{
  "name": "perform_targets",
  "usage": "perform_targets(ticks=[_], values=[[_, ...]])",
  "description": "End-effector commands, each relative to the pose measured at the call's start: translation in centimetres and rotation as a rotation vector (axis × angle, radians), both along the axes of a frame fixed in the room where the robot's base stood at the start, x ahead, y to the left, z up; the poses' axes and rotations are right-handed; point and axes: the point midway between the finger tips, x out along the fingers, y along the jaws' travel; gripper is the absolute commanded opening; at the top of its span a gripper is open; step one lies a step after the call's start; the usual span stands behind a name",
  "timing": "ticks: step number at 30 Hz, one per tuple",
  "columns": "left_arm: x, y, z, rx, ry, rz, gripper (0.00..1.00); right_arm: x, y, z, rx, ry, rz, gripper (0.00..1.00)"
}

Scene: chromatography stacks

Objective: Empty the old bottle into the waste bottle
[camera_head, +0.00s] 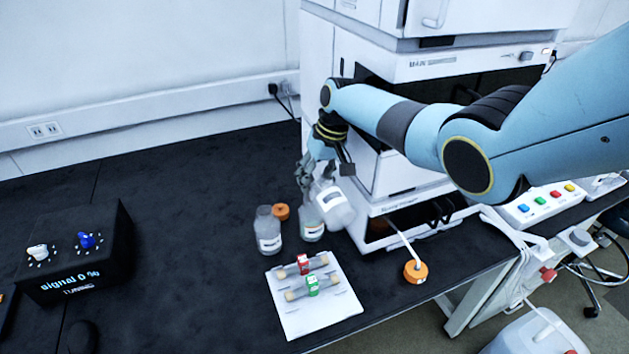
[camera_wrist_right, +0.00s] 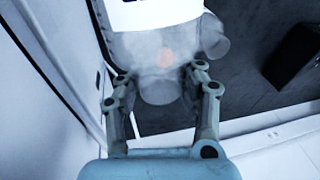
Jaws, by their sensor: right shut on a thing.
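My right gripper (camera_head: 315,172) is shut on a clear bottle (camera_head: 338,211) with a white label. The bottle is tilted, with its neck end up at the fingers and its body low and to the right. The right wrist view shows the fingers (camera_wrist_right: 160,82) on either side of the neck of this bottle (camera_wrist_right: 135,45). Two more clear labelled bottles stand on the bench: one (camera_head: 268,232) to the left, and one (camera_head: 311,224) partly behind the held bottle. Their labels are too small to read, so I cannot tell which is old or waste. My left gripper is out of view.
An orange cap (camera_head: 281,211) lies behind the left bottle. A white tray (camera_head: 338,308) carries two columns with red and green clips. An orange cap with tubing (camera_head: 415,271) is at right. The instrument stack (camera_head: 385,215) rises close behind. A black signal box (camera_head: 75,255) is left.

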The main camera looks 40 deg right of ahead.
Motion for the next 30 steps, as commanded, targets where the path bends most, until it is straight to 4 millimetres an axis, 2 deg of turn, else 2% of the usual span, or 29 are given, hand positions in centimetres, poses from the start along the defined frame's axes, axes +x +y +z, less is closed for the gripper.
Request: perform_targets(ticks=[6,21,30], values=[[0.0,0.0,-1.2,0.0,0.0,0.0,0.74,0.2,0.0,-0.2,0.013,0.05,0.0,0.0],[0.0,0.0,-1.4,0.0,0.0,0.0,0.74,0.2,0.0,-0.1,0.017,0.064,0.0,0.0],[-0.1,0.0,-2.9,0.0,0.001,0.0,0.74,0.4,-0.1,-0.3,0.031,0.122,-0.001,0.0]])
